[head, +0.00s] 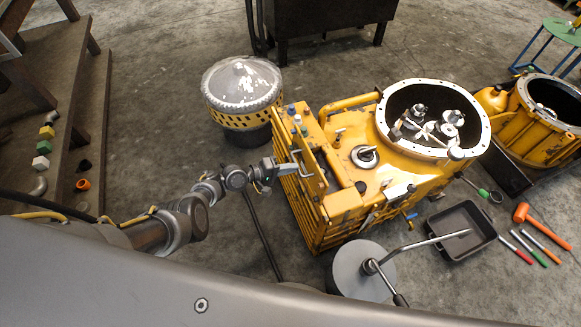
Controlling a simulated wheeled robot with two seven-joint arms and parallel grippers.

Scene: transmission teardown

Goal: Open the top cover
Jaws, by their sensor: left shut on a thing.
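The yellow transmission housing (385,178) stands right of centre. Its large round opening with a bolted rim (486,140) faces up and shows metal shafts and gears inside. A narrow yellow top cover (312,137) runs along its left side, above a slatted yellow side. My left gripper (290,170) reaches in from the left and is shut at the left edge of this cover, by a small grey handle (304,165). The gripper hides the exact contact, so I cannot tell how the handle sits in the jaws. My right gripper is not in view.
A domed metal part (242,84) on a yellow perforated ring stands behind my left arm. A black tray (461,231), an orange mallet (530,215) and several hand tools lie on the floor at right. Another yellow housing (548,105) stands far right. Dark steps (75,130) are at left.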

